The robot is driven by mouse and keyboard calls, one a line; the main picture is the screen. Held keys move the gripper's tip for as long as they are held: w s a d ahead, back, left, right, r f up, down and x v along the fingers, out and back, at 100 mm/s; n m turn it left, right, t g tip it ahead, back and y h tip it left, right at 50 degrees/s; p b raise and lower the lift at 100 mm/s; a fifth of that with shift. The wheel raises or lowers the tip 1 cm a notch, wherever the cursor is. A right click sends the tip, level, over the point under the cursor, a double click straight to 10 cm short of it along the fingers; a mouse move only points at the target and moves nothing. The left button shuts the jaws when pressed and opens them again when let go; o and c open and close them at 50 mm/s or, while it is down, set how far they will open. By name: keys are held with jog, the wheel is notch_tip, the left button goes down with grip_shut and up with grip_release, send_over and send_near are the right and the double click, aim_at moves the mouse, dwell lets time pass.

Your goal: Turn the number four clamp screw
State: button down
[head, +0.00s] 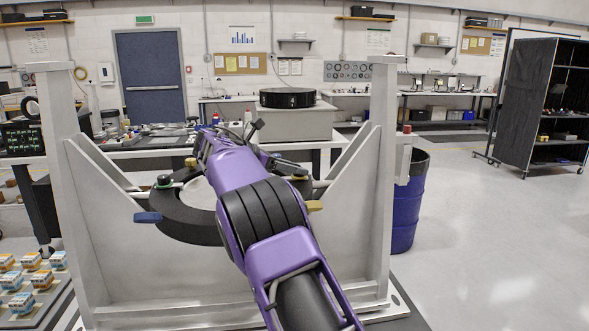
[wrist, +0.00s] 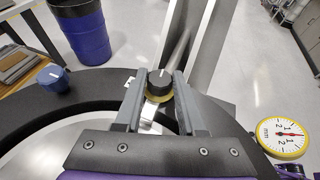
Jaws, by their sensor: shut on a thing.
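In the wrist view a black knob (wrist: 160,78) with a white line on top and a yellowish base stands on the dark ring (wrist: 98,100). My gripper (wrist: 161,88) has its two grey fingers on either side of the knob, shut on it. No readable number shows on the knob, so I cannot tell its number. A blue knob (wrist: 54,79) stands on the ring to the left. In the head view the ring (head: 180,227) sits within a pale metal frame (head: 376,165), and my purple arm hides part of it.
A yellow-rimmed dial gauge (wrist: 282,138) with a red needle is at the right in the wrist view. A blue drum (head: 408,200) stands right of the frame. A black cylinder (head: 288,98) marked 4 is on the back bench. Open floor lies to the right.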

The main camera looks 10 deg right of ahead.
jog(key=shift+m+g, duration=0.3)
dwell(0.4)
jog(key=c, duration=0.5)
grip_release()
jog(key=shift+d, duration=0.15)
jog(key=shift+a, duration=0.2)
